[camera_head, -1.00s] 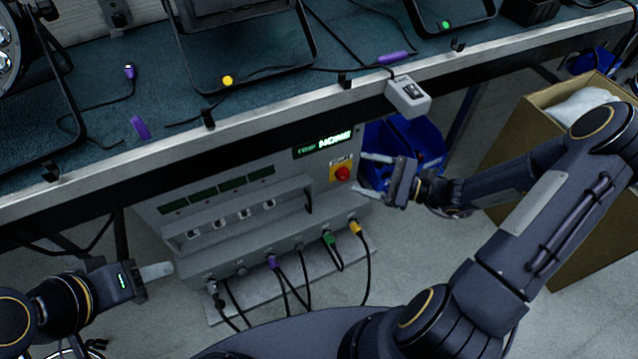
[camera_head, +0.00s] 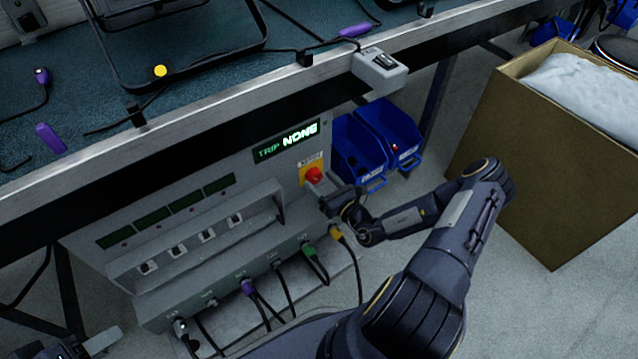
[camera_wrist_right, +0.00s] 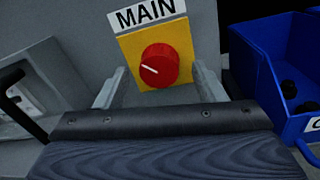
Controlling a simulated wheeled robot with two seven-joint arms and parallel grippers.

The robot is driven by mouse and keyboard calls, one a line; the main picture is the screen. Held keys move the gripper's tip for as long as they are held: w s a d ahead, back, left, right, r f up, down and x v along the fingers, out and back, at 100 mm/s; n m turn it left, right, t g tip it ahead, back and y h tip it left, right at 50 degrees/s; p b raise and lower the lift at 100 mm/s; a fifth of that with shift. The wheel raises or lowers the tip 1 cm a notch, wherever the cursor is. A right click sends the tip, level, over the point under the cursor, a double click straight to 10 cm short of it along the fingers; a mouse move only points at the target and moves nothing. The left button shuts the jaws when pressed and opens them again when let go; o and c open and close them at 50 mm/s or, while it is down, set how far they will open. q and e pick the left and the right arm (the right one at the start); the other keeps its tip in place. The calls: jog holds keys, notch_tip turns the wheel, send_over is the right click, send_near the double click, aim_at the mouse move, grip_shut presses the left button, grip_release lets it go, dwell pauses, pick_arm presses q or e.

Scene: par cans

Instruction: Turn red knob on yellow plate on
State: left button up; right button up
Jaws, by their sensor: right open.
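The red knob (camera_head: 314,175) sits on a yellow plate (camera_head: 306,168) at the right end of the grey panel box, under the green display. In the right wrist view the red knob (camera_wrist_right: 159,65) has a white line pointing up and left, and the yellow plate (camera_wrist_right: 127,48) lies under a "MAIN" label. My right gripper (camera_wrist_right: 155,84) is open, its fingers apart on either side of the knob's lower area; contact cannot be told. In the head view my right gripper (camera_head: 325,190) is just below and right of the knob. My left gripper (camera_head: 100,342) is partly cut off at the lower left.
The grey panel box (camera_head: 230,262) has several cables plugged in along its lower front. Blue bins (camera_head: 392,125) stand right of the knob. A cardboard box (camera_head: 540,175) is farther right. The table edge (camera_head: 230,110) overhangs the panel.

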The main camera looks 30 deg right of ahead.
jog(key=shift+w+a, duration=0.1)
jog(key=shift+w, duration=0.55)
jog(key=c, duration=1)
